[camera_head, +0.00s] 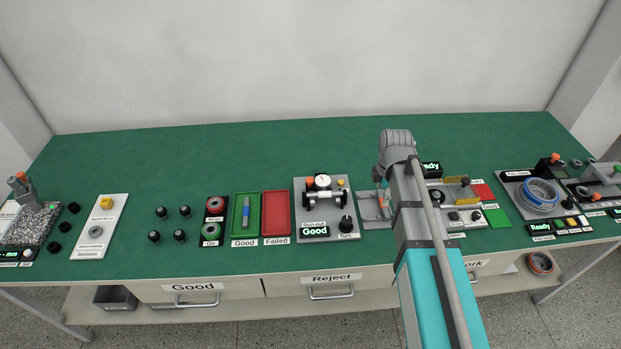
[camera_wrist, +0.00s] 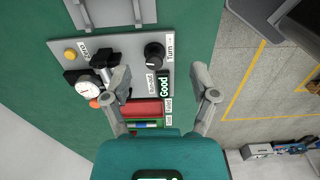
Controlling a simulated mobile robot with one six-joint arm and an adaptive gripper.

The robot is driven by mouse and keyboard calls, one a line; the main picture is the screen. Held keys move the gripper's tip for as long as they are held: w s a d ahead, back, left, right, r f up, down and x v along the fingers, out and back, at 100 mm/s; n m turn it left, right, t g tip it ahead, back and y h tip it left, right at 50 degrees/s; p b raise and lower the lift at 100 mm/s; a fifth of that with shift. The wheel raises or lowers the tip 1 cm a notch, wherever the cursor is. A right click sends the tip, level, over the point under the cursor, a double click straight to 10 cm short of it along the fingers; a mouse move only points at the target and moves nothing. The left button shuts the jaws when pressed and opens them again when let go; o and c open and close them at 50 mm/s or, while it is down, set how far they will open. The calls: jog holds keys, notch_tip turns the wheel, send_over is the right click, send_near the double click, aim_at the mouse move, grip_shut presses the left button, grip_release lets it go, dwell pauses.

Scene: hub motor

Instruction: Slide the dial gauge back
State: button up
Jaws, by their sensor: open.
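The dial gauge (camera_head: 322,181) has a white round face and an orange-red part beside it. It stands at the back of a grey test plate (camera_head: 301,185), behind a light bar with black ends. The gauge also shows at the left of the plate in the wrist view (camera_wrist: 88,88). My gripper (camera_wrist: 163,88) is open and empty, its fingers apart above the plate's "Good" display side. The gauge lies left of the left finger in that view, apart from it. In the head view my arm largely hides the gripper, right of the plate.
The plate carries a black Turn knob (camera_head: 346,224), a yellow button (camera_head: 341,183) and a display (camera_head: 315,231) reading "Good". A green tray (camera_head: 235,225) holding a shaft and an empty red tray (camera_head: 276,212) lie left. Green table is clear behind the plate.

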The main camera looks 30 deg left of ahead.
jog(key=w+a+r+n+p, duration=0.1)
jog(key=w+a+n, duration=0.1)
jog(key=a, duration=0.5)
jog(key=w+a+n, duration=0.3)
jog(key=a, duration=0.3)
jog(key=r+n+p, duration=0.1)
jog(key=n, duration=0.3)
send_over(310, 180)
jog(key=shift+w+a+r, duration=0.1)
jog(key=shift+a, duration=0.05)
notch_tip(310, 180, down, 14)
jog(key=b, duration=1.3)
jog(key=shift+r+b, duration=0.1)
jog(key=shift+b, duration=0.25)
jog(key=shift+r, duration=0.1)
grip_shut()
